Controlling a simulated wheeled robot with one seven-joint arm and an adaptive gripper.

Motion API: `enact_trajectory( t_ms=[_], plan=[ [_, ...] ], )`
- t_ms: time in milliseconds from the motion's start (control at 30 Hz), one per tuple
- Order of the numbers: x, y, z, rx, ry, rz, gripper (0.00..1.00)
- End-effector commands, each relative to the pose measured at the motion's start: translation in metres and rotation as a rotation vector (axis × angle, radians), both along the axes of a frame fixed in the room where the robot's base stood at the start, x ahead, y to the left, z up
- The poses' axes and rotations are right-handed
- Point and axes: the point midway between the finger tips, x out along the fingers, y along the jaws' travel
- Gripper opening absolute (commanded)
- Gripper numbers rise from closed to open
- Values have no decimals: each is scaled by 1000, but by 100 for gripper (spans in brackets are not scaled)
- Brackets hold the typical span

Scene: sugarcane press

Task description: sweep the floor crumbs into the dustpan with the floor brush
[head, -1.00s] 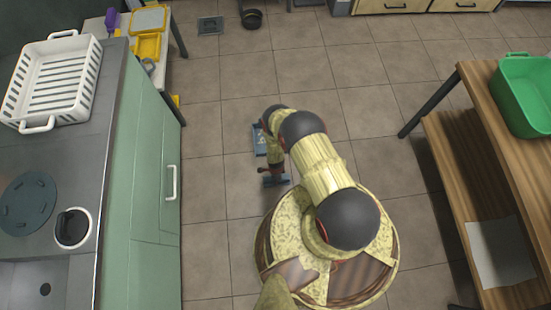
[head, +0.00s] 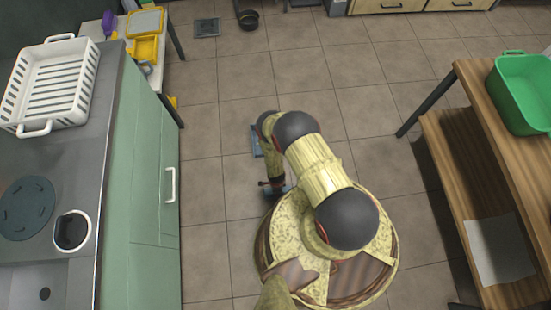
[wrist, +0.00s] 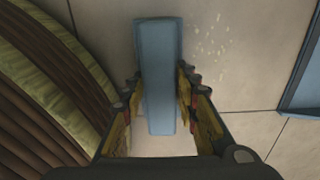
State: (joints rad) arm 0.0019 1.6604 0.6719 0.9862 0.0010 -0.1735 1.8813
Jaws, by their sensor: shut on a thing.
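The floor brush, with a long blue body (wrist: 162,60), is held between the fingers of my gripper (wrist: 157,100). My gripper is shut on it. In the head view my gripper (head: 271,184) is low beside my base, and the brush is mostly hidden there. Pale floor crumbs (wrist: 212,38) lie scattered on the tiles to the right of the brush's far end in the wrist view, apart from it. The blue dustpan (wrist: 303,85) is partly seen at the right edge of that view. In the head view the dustpan (head: 257,141) is partly hidden by my arm.
A green cabinet (head: 150,190) with a counter stands on the left, with a white basket (head: 50,80) on top. A wooden bench (head: 480,190) stands on the right with a green tub (head: 522,95) above. Tiled floor (head: 300,70) is clear beyond the dustpan.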

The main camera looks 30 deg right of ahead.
Motion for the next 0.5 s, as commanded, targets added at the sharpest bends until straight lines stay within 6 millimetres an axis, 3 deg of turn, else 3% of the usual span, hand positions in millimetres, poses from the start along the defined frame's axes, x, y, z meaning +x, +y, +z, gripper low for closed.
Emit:
enact_trajectory(
  t_ms=[167, 500],
  plan=[
    [2, 0, 0, 0, -2, 0, 6],
    [30, -9, 1, 0, -5, -1, 6]
  ],
)
